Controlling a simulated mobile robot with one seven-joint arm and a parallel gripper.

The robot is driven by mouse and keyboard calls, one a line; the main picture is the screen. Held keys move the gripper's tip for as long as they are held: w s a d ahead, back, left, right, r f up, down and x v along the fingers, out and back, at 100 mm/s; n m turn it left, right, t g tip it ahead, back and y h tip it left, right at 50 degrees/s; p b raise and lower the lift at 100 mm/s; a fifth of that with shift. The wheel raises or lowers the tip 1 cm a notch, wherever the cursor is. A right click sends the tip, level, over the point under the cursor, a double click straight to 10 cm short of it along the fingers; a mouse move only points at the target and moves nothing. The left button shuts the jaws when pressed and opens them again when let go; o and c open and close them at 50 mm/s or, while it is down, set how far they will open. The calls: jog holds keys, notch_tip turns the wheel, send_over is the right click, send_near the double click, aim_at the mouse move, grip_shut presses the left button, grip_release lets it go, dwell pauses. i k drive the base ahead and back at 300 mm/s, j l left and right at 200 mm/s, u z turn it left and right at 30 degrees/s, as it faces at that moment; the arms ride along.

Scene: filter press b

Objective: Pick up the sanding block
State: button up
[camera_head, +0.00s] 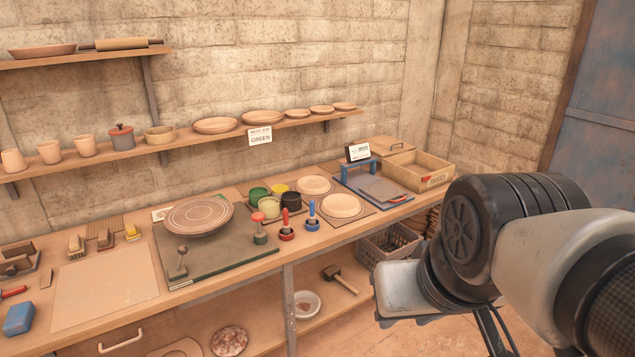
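I cannot tell for sure which thing is the sanding block. A blue block (19,318) with rounded edges lies at the front left of the workbench (215,295). Several small brown blocks (18,252) sit in a group at the bench's far left, partly cut off by the picture edge. Either could be it. My arm comes in from the right, well apart from both, over the floor in front of the bench. My gripper's fingertips do not show.
A pale board (104,293) and a dark green mat (215,262) with a round wheel (198,216) cover the bench's left half. Paint pots and red and blue handled tools stand mid-bench. A wooden crate (418,171) is at the right end. Shelves hang above.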

aim_at(106, 239)
jog(key=u, duration=1.4)
